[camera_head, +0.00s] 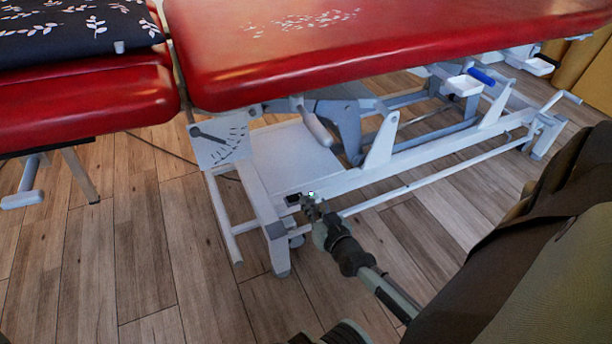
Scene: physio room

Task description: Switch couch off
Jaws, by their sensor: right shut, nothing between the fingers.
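The couch has a red padded top (330,50) on a white metal frame (410,162). A small black switch (293,198) sits low on the frame's near beam, close to the front leg. My right gripper (311,203) is shut and empty. Its fingertips are right beside the switch, slightly to its right in the picture; I cannot tell whether they touch it. Whether the switch is on or off is too small to tell. My left gripper is out of view.
A patterned dark cushion (75,28) lies on the couch's left section. A white foot bar (400,190) runs along the frame's near side. A dark cable (160,148) lies on the wooden floor (130,250). The floor at front left is clear.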

